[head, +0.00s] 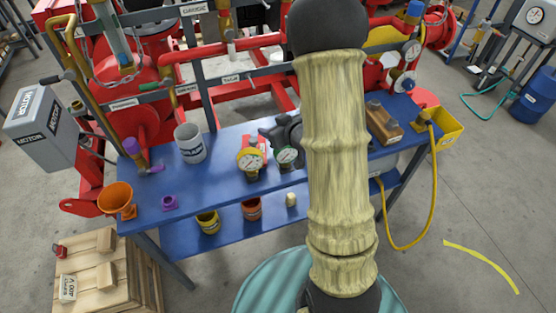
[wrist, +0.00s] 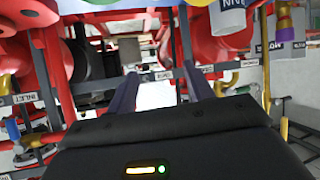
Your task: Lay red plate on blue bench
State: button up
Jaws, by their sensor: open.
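The blue bench (head: 205,185) runs across the middle of the head view, with a lower blue shelf. A small red flat piece (head: 262,143) shows behind a yellow-rimmed gauge on the bench; I cannot tell if it is the red plate. Another small red item (head: 60,250) sits on the wooden crate, too small to identify. My gripper is mostly hidden behind my arm in the head view. In the wrist view my gripper (wrist: 160,76) has its two fingers apart, with nothing held between them.
A grey-white mug (head: 190,143), an orange funnel (head: 117,199), two gauges and a wooden block (head: 384,123) occupy the bench top. Red pipes and a grey frame stand behind. A yellow hose (head: 405,246) hangs off the right end. Bare bench shows near the front left.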

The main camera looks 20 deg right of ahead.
jog(key=s+a+r+m+g+h, duration=0.1)
jog(key=s+g, duration=0.3)
jog(key=s, duration=0.5)
jog(key=s+a+r+m+g+h, duration=0.2)
jog(key=s+a+r+g, duration=0.1)
jog(key=s, duration=0.7)
jog(key=shift+a+r+m+g, duration=0.2)
jog(key=shift+a+m+g, duration=0.25)
jog(key=shift+g, duration=0.55)
jog(key=shift+s+a, duration=0.1)
